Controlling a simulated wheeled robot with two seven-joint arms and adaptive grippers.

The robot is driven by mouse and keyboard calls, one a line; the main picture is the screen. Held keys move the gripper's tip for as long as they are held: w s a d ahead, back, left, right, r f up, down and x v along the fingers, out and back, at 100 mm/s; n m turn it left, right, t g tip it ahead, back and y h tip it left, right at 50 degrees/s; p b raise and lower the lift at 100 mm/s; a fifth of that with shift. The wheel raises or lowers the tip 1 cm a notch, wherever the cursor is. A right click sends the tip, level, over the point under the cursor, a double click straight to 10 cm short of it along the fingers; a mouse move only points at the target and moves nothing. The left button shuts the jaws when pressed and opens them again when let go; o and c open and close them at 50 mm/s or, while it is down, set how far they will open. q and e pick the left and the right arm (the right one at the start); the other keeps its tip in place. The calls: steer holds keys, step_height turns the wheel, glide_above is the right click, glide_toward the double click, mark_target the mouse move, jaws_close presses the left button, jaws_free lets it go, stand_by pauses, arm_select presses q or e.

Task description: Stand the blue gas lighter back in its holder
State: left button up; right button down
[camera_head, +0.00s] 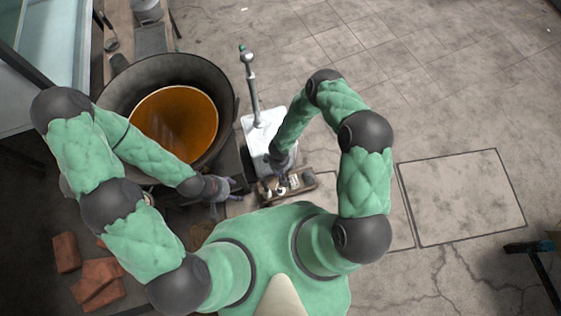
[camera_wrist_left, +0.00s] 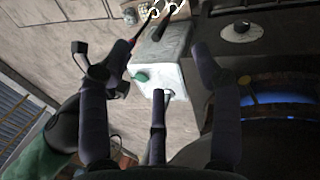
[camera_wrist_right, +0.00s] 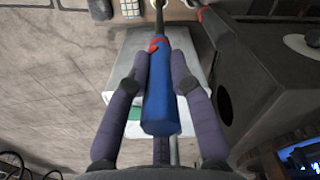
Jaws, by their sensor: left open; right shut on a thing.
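The blue gas lighter (camera_wrist_right: 160,100) shows in the right wrist view, with a red part and a dark nozzle pointing to the top edge. My right gripper (camera_wrist_right: 157,65) is shut on its blue body, above a white box. In the head view my right gripper (camera_head: 278,162) is near a small brown tray (camera_head: 308,182), and the lighter is hard to make out. My left gripper (camera_head: 226,187) is open and empty beside the dark stove; its spread fingers show in the left wrist view (camera_wrist_left: 142,65). I cannot make out which thing is the lighter's holder.
A large dark pan (camera_head: 228,105) with orange liquid stands at the left. The white box (camera_head: 258,125) with a tall metal post stands right of it. Bricks (camera_head: 100,278) lie at lower left. The stone floor on the right is mostly clear.

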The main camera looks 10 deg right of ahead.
mark_target(280, 175)
steer(key=shift+f+b, duration=3.1)
steer(key=shift+f, duration=0.15)
steer(key=shift+f+b, duration=0.5)
steer(key=shift+f, duration=0.6)
steer(key=c, duration=1)
jaws_free()
step_height(280, 175, up, 12)
steer(key=shift+r, duration=0.1)
